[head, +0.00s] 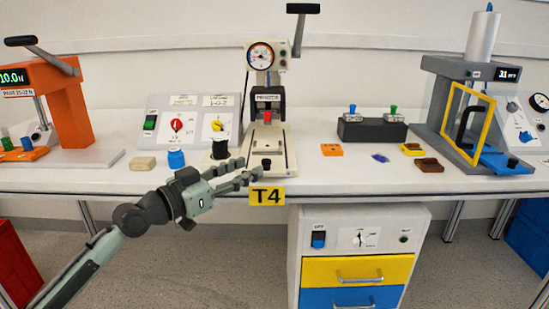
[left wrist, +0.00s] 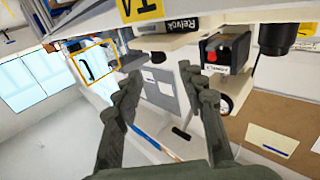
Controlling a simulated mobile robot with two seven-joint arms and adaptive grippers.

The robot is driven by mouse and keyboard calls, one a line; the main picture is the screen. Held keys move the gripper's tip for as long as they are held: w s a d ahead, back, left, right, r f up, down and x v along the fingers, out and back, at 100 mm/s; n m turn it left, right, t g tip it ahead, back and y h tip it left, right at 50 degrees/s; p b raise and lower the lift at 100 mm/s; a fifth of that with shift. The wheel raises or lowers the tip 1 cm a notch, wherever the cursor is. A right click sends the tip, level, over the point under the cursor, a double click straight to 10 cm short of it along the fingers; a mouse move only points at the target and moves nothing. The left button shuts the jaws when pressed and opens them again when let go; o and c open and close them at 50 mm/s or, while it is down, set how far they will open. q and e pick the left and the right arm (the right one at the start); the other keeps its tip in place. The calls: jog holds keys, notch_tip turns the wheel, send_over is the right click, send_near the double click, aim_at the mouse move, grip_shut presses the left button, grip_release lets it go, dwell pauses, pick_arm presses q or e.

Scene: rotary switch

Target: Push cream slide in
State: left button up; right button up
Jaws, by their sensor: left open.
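The cream slide (head: 279,151) sits at the foot of the middle press (head: 264,100), reaching toward the table's front edge, with a small black knob (head: 266,163) near its front end. My left gripper (head: 252,171) is open and empty. In the head view it is at the table's front edge, its fingers pointing right, just left of the knob and above the T4 label; I cannot tell whether it touches the slide. Its two fingers also show spread apart in the left wrist view (left wrist: 163,88). My right gripper is in neither view.
A switch panel (head: 190,120) with red and yellow knobs stands left of the press. A black spool (head: 220,149), a blue cap (head: 176,159) and a cream block (head: 142,163) lie near my left gripper. A dark box (head: 372,131) stands to the right. A yellow T4 label (head: 267,195) hangs at the edge.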

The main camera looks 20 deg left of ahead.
aim_at(266, 160)
pick_arm(q)
jog(key=p+x, duration=0.1)
jog(key=x, duration=0.5)
jog(key=shift+w+d, duration=0.25)
jog(key=shift+w, duration=0.2)
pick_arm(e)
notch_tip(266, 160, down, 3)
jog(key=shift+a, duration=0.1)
pick_arm(q)
jog(key=shift+c, duration=0.5)
jog(key=shift+f, duration=0.1)
grip_shut()
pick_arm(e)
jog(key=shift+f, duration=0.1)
